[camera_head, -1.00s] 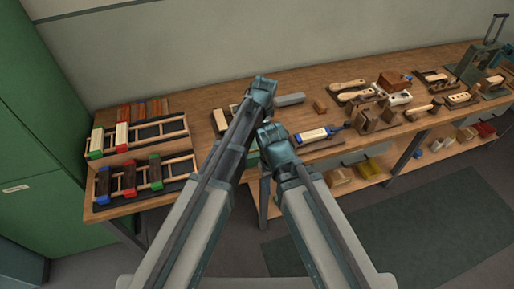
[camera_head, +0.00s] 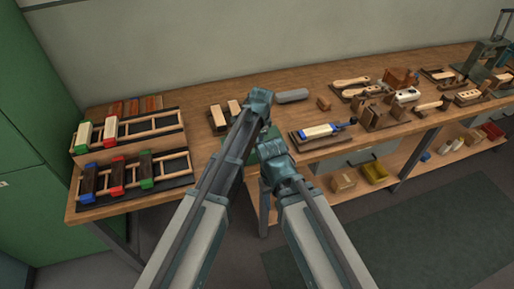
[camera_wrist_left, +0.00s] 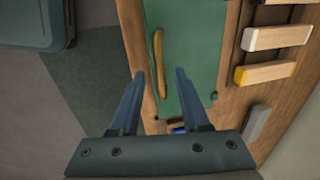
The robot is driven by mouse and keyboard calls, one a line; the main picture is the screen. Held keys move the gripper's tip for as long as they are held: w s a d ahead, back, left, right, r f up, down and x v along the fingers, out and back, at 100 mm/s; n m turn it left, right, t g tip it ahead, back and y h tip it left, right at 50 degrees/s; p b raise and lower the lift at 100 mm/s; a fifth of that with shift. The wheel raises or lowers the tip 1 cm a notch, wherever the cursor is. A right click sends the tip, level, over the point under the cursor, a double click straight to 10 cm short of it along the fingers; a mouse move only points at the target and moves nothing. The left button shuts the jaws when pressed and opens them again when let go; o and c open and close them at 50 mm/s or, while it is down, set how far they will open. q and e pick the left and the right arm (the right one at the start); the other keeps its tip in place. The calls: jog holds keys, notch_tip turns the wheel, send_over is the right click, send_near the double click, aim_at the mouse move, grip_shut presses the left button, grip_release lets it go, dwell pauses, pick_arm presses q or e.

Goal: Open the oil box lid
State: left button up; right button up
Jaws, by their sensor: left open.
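A green flat-topped panel (camera_wrist_left: 188,45) with a slim wooden handle bar (camera_wrist_left: 159,62) lies below my left gripper in the left wrist view. It looks like the lid of the oil box, though no label shows. In the head view only a piece of green (camera_head: 268,149) shows between my arms. My left gripper (camera_wrist_left: 160,73) is open and empty, its fingertips on either side of the handle's near end in the picture; I cannot tell the height gap. Its fingers are hidden in the head view. My right arm's end (camera_head: 277,160) is beside it, its jaws hidden.
Racks with coloured blocks (camera_head: 130,175) stand on the bench's left. A blue-handled brush (camera_head: 318,132) and several wooden tools lie on the right. A lower shelf (camera_head: 330,190) runs beneath.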

pick_arm(q)
jog(key=shift+w+f, duration=0.1)
jog(key=shift+f, duration=0.45)
jog(key=shift+c, duration=0.3)
grip_shut()
dwell(0.8)
